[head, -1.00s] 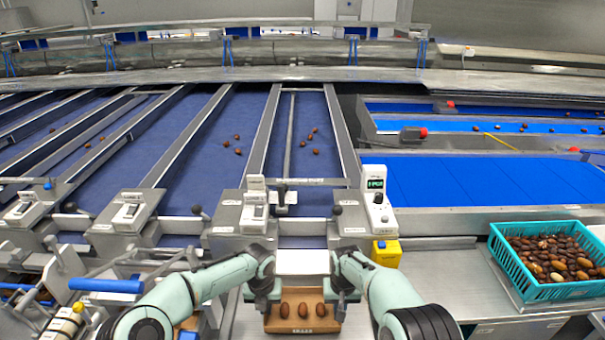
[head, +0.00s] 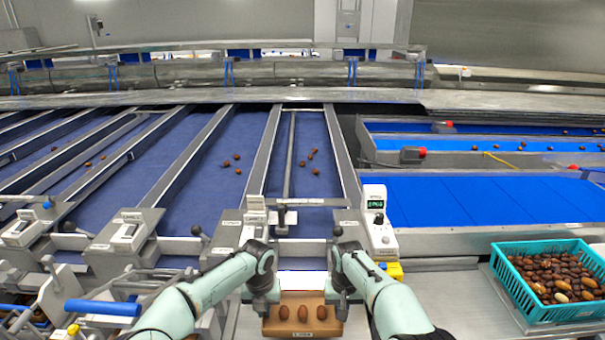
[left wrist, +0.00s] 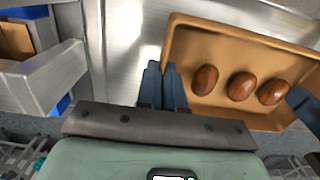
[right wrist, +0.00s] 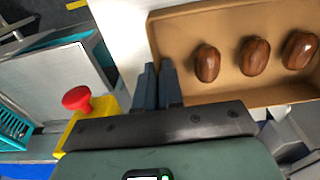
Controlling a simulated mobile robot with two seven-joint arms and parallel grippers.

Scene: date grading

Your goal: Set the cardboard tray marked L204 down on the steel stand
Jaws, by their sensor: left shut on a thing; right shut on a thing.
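The brown cardboard tray (head: 283,327) is held between my two grippers at the bottom centre of the head view. Three brown dates lie in it in a row. A small label on its front is too small to read. My left gripper (head: 269,303) is shut on its left wall, and my right gripper (head: 339,302) on its right wall. The tray also shows in the left wrist view (left wrist: 225,38) and the right wrist view (right wrist: 190,25). Bare steel (left wrist: 122,45) shows beside the tray in the left wrist view; I cannot tell whether it is the steel stand.
A turquoise crate of dates (head: 525,305) stands on the steel bench at right. A yellow box with a red button (right wrist: 77,98) is close to my right gripper. A control unit with a green display (head: 376,222) stands beyond. Blue belts run behind.

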